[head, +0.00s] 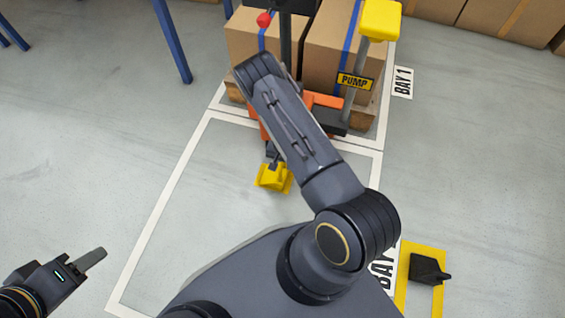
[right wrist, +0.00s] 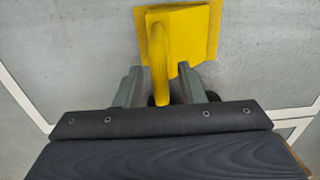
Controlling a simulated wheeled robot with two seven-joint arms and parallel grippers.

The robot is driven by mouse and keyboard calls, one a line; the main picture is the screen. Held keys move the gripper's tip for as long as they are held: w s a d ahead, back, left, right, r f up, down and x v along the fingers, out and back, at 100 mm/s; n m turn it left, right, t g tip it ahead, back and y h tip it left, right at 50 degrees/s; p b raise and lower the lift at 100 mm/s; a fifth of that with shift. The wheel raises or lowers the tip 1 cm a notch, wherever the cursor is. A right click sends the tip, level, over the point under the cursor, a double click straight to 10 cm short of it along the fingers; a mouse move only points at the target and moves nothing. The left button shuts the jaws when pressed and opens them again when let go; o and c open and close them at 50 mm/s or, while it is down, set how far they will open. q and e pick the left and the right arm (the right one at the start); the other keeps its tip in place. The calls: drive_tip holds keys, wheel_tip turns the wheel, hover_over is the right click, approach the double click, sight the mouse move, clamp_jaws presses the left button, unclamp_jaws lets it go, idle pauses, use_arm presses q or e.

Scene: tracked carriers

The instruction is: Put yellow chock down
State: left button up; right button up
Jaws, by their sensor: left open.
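The yellow chock (head: 273,177) is low at the floor inside the white-lined bay, in front of the pallet truck. In the right wrist view the chock (right wrist: 190,30) has a raised handle running toward my gripper. My right gripper (head: 272,160) is at the chock's handle. In the right wrist view its fingers (right wrist: 160,75) stand on either side of the handle, with a small gap showing on both sides. My left gripper (head: 92,259) is at the lower left, away from the chock, open and empty.
An orange pallet truck (head: 322,100) with cartons (head: 335,42) and a PUMP sign (head: 355,82) stands behind the chock. A black chock (head: 428,269) lies in a yellow floor frame (head: 437,300) at the lower right. Blue rack legs (head: 172,40) stand at the upper left. Floor at left is clear.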

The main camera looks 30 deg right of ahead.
wheel_tip(320, 180, up, 12)
drive_tip(key=p, duration=0.4)
drive_tip(key=shift+p, duration=0.35)
